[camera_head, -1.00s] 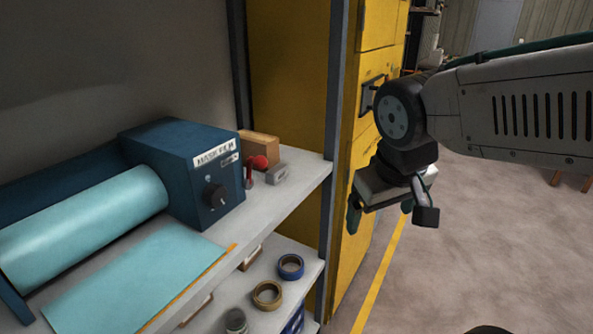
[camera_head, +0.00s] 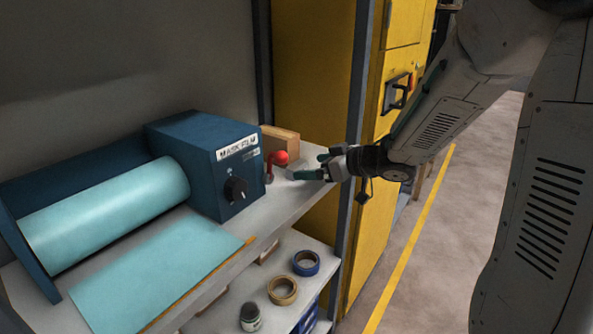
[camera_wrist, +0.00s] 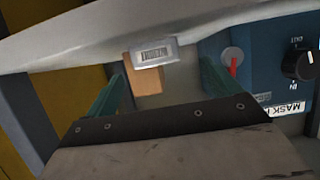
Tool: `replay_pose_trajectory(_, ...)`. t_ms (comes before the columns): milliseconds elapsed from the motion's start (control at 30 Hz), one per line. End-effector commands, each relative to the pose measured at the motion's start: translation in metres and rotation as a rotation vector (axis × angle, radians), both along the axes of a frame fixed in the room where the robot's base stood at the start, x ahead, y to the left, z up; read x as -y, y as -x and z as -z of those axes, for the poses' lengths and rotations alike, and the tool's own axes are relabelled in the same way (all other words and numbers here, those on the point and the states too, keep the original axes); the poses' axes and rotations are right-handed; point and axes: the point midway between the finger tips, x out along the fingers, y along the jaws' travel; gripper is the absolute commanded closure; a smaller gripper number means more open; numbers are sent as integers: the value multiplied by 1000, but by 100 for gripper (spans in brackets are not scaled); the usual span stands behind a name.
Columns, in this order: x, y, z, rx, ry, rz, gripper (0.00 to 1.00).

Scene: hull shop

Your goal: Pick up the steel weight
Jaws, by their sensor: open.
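The steel weight (camera_wrist: 155,50) is a small grey block with a label plate. In the wrist view it shows at the upper middle, ahead of the gap between my fingers. In the head view my gripper largely covers it at the right end of the upper shelf. My gripper (camera_head: 307,168) is open and reaches in from the right over that shelf end. Its two green fingers also show in the wrist view (camera_wrist: 162,78), one on each side, with nothing held. I cannot tell whether a finger touches the weight.
A wooden block (camera_head: 281,140) stands behind the weight. A shelf post (camera_head: 362,90) rises close to my arm. Tape rolls (camera_head: 283,290) lie on the lower shelf.

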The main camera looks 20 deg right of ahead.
Motion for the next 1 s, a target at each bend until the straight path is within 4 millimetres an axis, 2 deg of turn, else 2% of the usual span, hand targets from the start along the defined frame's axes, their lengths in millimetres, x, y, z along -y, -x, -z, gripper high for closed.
replay_pose_trajectory(400,-27,-45,23,0,1,0,11)
replay_pose_trajectory(733,-31,-51,25,1,3,2,11)
replay_pose_trajectory(767,-31,-51,25,1,3,3,14)
replay_pose_trajectory(900,-31,-51,25,1,3,3,53)
replay_pose_trajectory(1000,-31,-51,25,1,3,2,78)
